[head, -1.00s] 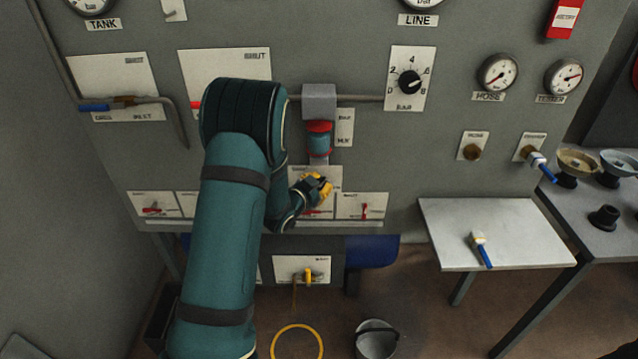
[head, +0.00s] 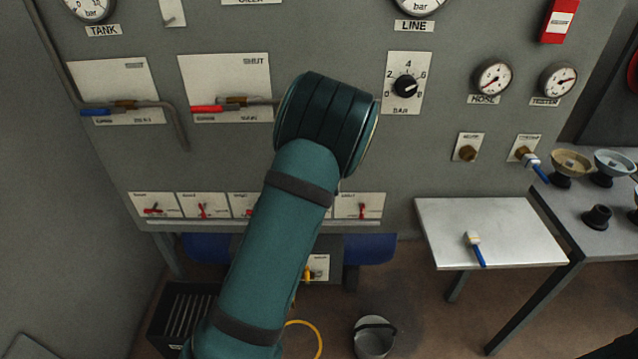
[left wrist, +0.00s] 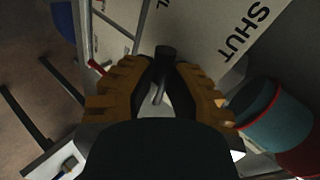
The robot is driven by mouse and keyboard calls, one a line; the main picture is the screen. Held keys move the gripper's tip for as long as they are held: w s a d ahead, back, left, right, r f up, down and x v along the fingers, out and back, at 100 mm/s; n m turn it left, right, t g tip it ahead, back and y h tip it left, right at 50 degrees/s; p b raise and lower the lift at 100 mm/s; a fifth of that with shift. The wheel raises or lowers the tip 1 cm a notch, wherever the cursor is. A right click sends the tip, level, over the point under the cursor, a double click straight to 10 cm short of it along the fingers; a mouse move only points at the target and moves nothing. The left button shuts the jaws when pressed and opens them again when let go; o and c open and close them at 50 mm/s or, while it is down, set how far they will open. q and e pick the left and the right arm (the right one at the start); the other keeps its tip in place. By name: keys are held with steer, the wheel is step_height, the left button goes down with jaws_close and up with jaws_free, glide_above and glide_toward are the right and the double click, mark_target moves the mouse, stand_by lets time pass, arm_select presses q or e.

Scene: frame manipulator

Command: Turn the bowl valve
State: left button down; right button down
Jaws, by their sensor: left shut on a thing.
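My left gripper (left wrist: 163,80) shows in the left wrist view, its two yellow-and-black fingers shut on a dark valve handle (left wrist: 165,52). The handle stands in front of a pale plate (left wrist: 205,35) marked SHUT. How far the handle is turned cannot be told. My right gripper is not in view.
A red-handled lever (head: 208,108) and a blue-handled lever (head: 96,112) are on the panel at left. A row of small red switches (head: 203,210) runs below. A bucket (head: 373,338) stands on the floor.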

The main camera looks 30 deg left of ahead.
arm_select(q)
steer(key=shift+m+g+y+p, duration=0.4)
steer(key=shift+m+y+p, duration=0.2)
steer(key=shift+f, duration=0.1)
steer(key=c, duration=0.9)
jaws_free()
steer(key=v, duration=1.2)
steer(key=shift+d, duration=0.1)
